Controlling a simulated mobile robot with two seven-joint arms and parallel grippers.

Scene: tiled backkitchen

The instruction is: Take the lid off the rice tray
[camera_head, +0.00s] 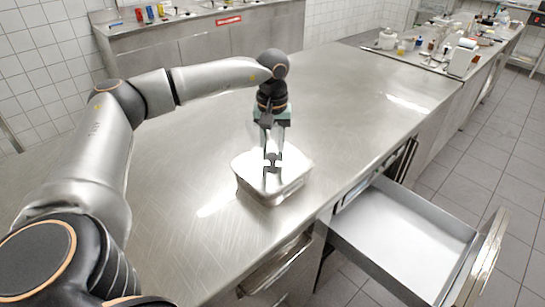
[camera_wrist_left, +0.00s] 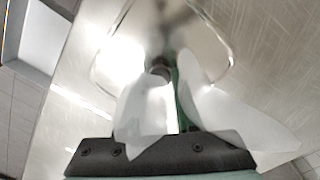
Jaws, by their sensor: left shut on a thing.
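The rice tray (camera_head: 272,196) is a rectangular metal tray on the steel counter, near the counter's right edge in the head view. Its shiny metal lid (camera_head: 249,166) lies over its top; the lid also shows in the left wrist view (camera_wrist_left: 207,31). My left gripper (camera_head: 272,161) points down over the middle of the lid. It is shut on the lid's small dark handle, which also shows in the left wrist view (camera_wrist_left: 160,70). The fingers partly hide the handle. The lid looks seated on the tray, though a small gap is hard to tell. My right gripper is out of view.
The steel counter (camera_head: 340,90) is bare around the tray. An open, empty drawer (camera_head: 410,230) juts out below its right edge. Bottles and jars (camera_head: 418,42) stand on a counter at the back right. Small coloured containers (camera_head: 150,12) stand at the back left.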

